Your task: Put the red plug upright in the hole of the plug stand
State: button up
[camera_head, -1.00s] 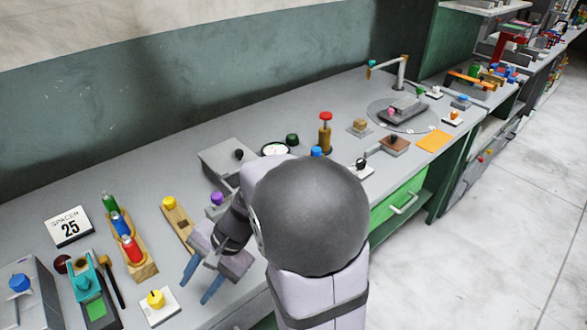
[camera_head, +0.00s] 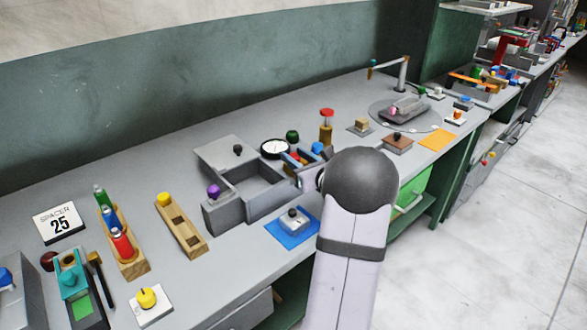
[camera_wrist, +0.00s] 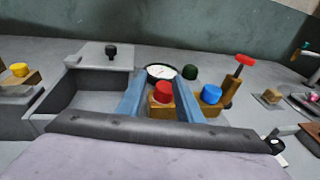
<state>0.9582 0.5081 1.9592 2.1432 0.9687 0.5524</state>
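The red plug (camera_wrist: 162,93) stands on or in a wooden block (camera_wrist: 158,110) in the wrist view. In the head view it is a small red patch (camera_head: 297,158), mostly hidden. My gripper (camera_wrist: 162,88) is open, with one blue finger on each side of the plug and gaps visible between. A long wooden stand (camera_head: 184,233), which looks like the plug stand, lies left of the grey box. It has a yellow plug (camera_head: 163,199) at its far end and open square holes nearer the front.
The open grey box (camera_head: 252,204) lies left of my gripper, its knobbed lid (camera_head: 225,152) behind. A dial (camera_head: 275,149), a green knob (camera_head: 292,136), a blue knob (camera_head: 317,148) and a red-topped post (camera_head: 326,125) crowd the gripper. A bottle rack (camera_head: 134,268) stands left.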

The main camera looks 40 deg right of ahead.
jog(key=shift+s+d+f+g, duration=0.1)
jog(key=shift+s+f+g, duration=0.1)
jog(key=shift+f, duration=0.35)
jog(key=shift+s+d+f+g, duration=0.1)
jog(key=shift+s+f+g, duration=0.1)
jog(key=shift+f, duration=0.35)
jog(key=shift+p+x, duration=0.75)
jog(key=shift+x, duration=0.55)
jog(key=p+x, duration=0.1)
jog(key=x, duration=0.3)
jog(key=shift+w+d, duration=0.2)
jog(key=shift+w, duration=0.2)
jog(key=shift+r, duration=0.15)
jog(key=c, duration=0.8)
